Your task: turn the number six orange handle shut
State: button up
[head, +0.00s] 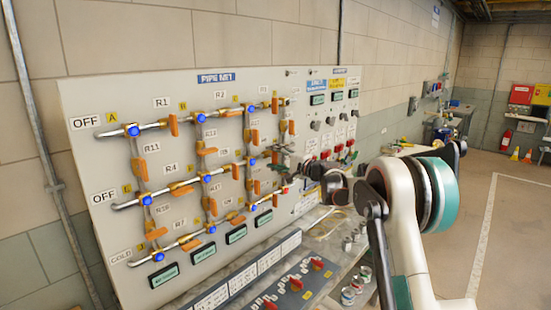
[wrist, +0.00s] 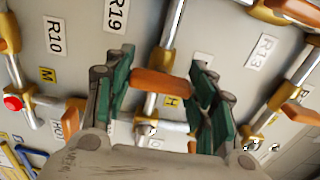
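In the wrist view an orange handle (wrist: 165,83) lies crosswise on a silver pipe, between the two green fingers of my gripper (wrist: 163,64). The fingers are wide apart, one near each end of the handle; I cannot tell whether they touch it. The label beside it is mostly hidden by a finger, so its number cannot be read. In the head view my gripper (head: 284,160) is at the right end of the pipe panel (head: 88,92) and hides part of it. No label reading R6 is legible.
Other orange handles are close: one at the right (wrist: 284,96) and one at the lower left (wrist: 74,112) in the wrist view. A red knob (wrist: 13,103) is at the left. A sloped console (head: 325,225) juts out below the panel. Open floor (head: 470,200) lies right.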

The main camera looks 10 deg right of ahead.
jog(key=shift+o, duration=1.4)
jog(key=v, duration=1.2)
